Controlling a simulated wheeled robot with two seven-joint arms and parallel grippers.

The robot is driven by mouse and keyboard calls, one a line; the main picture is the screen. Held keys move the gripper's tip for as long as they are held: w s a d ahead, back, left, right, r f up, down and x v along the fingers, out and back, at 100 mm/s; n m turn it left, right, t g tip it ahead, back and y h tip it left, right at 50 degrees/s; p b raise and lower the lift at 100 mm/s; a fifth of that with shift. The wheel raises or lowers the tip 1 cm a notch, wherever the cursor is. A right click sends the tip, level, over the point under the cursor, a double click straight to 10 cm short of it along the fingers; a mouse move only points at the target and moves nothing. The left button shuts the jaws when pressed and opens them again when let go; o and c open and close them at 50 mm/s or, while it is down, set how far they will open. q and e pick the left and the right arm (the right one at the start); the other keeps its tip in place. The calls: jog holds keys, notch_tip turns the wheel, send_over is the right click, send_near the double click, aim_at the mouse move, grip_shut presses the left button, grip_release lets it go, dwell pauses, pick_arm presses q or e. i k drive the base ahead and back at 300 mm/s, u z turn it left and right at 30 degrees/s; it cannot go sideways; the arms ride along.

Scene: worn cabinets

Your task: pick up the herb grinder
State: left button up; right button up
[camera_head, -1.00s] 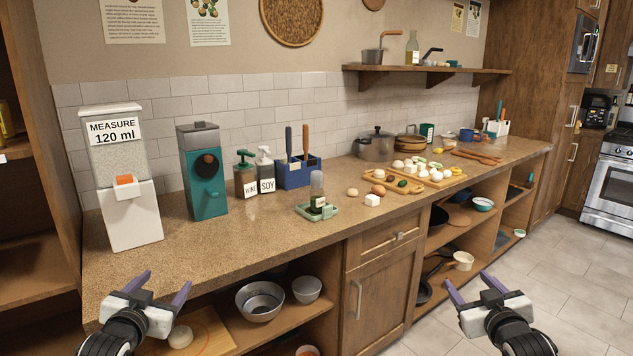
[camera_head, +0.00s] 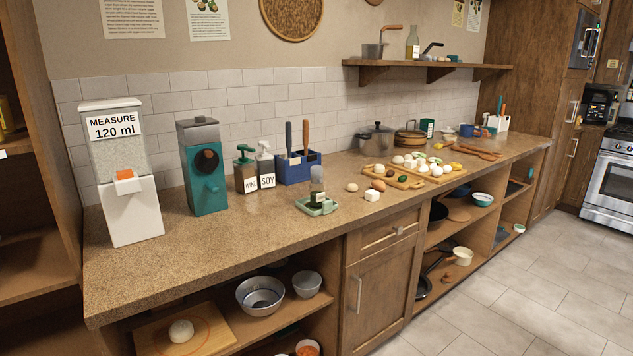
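Neither of my grippers is in view, and nothing touches the grinder.
On the counter (camera_head: 255,245), a white dispenser (camera_head: 138,210), a teal dispenser (camera_head: 206,175), two pump bottles and a blue caddy (camera_head: 297,169) stand left of the tray. The counter front is clear.

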aim_at(316, 191)
jog(key=k, duration=0.65)
jog(key=u, duration=0.7)
jog(key=i, duration=0.7)
jog(key=u, duration=0.5)
jog(key=i, duration=0.85)
jog(key=z, duration=0.45)
